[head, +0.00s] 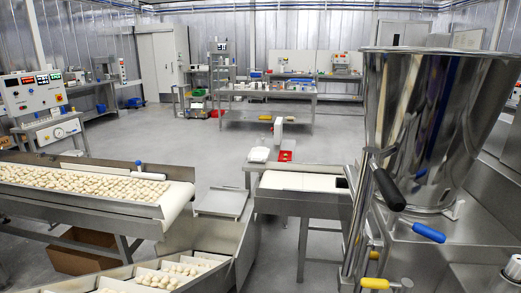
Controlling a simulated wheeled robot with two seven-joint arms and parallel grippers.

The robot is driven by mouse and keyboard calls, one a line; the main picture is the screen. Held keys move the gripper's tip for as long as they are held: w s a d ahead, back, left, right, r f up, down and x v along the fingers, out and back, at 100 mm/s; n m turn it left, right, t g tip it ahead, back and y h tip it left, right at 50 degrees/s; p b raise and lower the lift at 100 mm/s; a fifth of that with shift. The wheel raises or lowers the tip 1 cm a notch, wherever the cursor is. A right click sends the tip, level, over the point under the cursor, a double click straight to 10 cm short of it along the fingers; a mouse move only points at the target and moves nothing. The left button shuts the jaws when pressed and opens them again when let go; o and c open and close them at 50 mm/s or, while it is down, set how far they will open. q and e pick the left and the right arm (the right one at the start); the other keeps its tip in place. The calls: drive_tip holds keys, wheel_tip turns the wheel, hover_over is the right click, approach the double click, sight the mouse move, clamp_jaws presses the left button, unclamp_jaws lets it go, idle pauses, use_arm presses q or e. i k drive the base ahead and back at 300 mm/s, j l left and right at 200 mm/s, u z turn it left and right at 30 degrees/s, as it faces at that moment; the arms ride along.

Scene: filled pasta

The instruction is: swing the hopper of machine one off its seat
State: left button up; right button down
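A large shiny steel hopper (428,125), wide at the top and narrowing downward, stands upright at the right. Its lower end meets the top of a steel machine (425,250), and I see no gap there. A steel post with a black-gripped lever (388,189) stands at the hopper's left side. A blue-gripped handle (429,232) sticks out below the hopper, and a yellow-gripped handle (375,283) is lower down. No label shows whether this is machine one. Neither of my grippers is in view.
A conveyor with many pasta pieces (80,182) runs at the left, with a compartmented conveyor (175,272) below it. A white-topped conveyor (298,181) ends beside the hopper post. A control panel (33,90) stands at the left. Open floor (210,150) lies in the middle.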

sight(431, 112)
drive_tip(key=l+z, duration=0.3)
drive_tip(key=z, duration=0.2)
drive_tip(key=i+l+z, duration=0.2)
drive_tip(key=z, duration=0.25)
